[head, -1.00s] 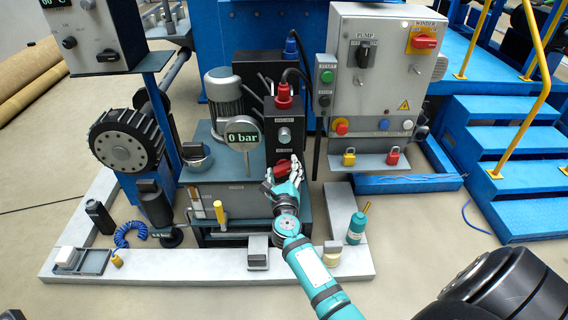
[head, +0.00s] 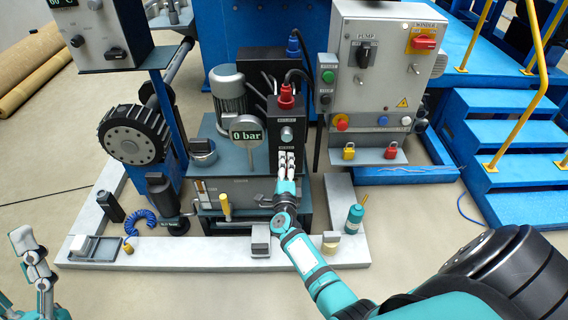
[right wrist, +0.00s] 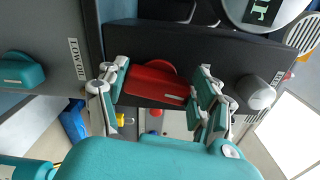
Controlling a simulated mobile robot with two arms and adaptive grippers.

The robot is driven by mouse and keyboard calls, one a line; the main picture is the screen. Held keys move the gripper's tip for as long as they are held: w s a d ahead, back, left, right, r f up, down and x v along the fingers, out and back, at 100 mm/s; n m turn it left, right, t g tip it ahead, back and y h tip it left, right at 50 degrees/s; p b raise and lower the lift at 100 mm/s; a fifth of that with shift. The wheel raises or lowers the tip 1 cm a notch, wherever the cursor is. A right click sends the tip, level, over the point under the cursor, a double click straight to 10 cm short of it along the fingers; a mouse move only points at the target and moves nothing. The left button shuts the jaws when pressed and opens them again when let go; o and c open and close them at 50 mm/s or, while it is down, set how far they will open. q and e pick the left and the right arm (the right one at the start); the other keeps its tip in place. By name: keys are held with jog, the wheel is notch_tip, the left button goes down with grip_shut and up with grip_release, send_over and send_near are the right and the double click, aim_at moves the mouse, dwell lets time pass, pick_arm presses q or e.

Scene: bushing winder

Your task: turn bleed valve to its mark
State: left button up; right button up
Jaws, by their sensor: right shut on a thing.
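The bleed valve's red handle (right wrist: 152,82) sits on the face of a black box (right wrist: 205,60) in the right wrist view. In the head view my right gripper (head: 286,160) is against the lower front of that box and hides the handle. In the right wrist view my right gripper (right wrist: 162,80) has its fingers on both sides of the red handle and is shut on it. The mark for the valve cannot be made out. My left gripper (head: 32,250) is at the lower left, far from the valve; its jaw opening is unclear.
A round gauge (head: 246,129) reading 0 bar stands left of the box. A grey knob (head: 287,135) is above the valve. A yellow-handled lever (head: 225,205) and a teal bottle (head: 355,216) are nearby. A control cabinet (head: 385,80) is to the right.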

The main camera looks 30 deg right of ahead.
pick_arm(q)
jog(key=shift+w+d+f+g+y+p, duration=0.15)
jog(key=shift+w+f+g+y+p, duration=0.15)
jog(key=shift+w+f+g, duration=0.6)
jog(key=shift+w+d+f+g+y+p, duration=0.15)
jog(key=shift+w+f+g+y, duration=0.35)
jog(key=shift+w+f, duration=0.45)
pick_arm(e)
jog(key=shift+a+f+n, duration=0.15)
jog(key=shift+f+n, duration=0.05)
jog(key=shift+n, duration=1.1)
pick_arm(q)
jog(key=shift+w+r, duration=0.1)
jog(key=shift+a, duration=0.1)
pick_arm(e)
jog(key=o, duration=1.2)
jog(key=v, duration=0.7)
jog(key=shift+s+a, duration=0.1)
jog(key=shift+s, duration=0.15)
jog(key=shift+r, duration=0.1)
